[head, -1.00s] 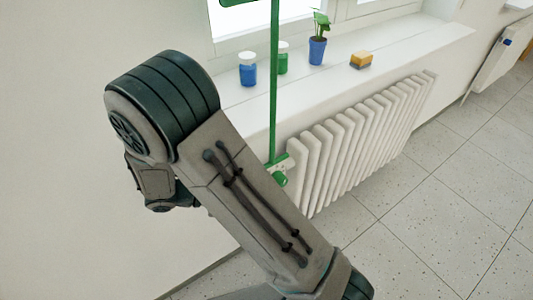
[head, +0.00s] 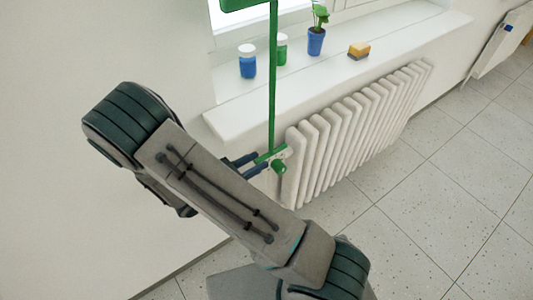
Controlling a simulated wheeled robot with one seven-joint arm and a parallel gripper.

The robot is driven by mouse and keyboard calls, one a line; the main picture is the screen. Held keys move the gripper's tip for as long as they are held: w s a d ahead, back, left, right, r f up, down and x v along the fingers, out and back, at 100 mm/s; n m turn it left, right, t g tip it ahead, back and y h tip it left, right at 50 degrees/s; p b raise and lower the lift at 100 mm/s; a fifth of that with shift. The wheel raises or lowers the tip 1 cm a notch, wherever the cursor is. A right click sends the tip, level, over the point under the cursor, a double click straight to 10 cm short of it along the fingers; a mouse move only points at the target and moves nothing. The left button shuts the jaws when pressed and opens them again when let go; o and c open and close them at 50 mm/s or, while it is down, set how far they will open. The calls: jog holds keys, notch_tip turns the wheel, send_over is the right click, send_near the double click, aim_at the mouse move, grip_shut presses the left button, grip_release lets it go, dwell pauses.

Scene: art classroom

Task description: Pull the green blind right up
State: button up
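The green blind (head: 236,4) shows only as a bit of its lower edge at the top of the head view. A straight green cord (head: 272,85) hangs from above, in front of the sill. It ends in a short, slanted green handle (head: 270,154) by the radiator's near end. My gripper (head: 263,158) shows as two dark blue fingers with a gap between them, their tips at the handle's left end. I cannot tell whether they touch it. My arm hides the rest of the gripper.
On the white sill (head: 400,45) stand a blue jar (head: 247,67), a green jar (head: 281,54), a potted plant (head: 316,40) and a sponge (head: 359,50). A white radiator (head: 360,130) with a green valve knob (head: 279,167) is below. The floor (head: 430,220) at right is clear.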

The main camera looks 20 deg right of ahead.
aim_at(269, 155)
jog(key=shift+x, duration=2.25)
jog(key=shift+c, duration=0.4)
grip_shut()
jog(key=shift+r+p, duration=2)
jog(key=shift+r, duration=0.55)
jog(key=shift+f, duration=0.1)
jog(key=shift+o, duration=0.4)
grip_release()
jog(key=shift+a, duration=0.1)
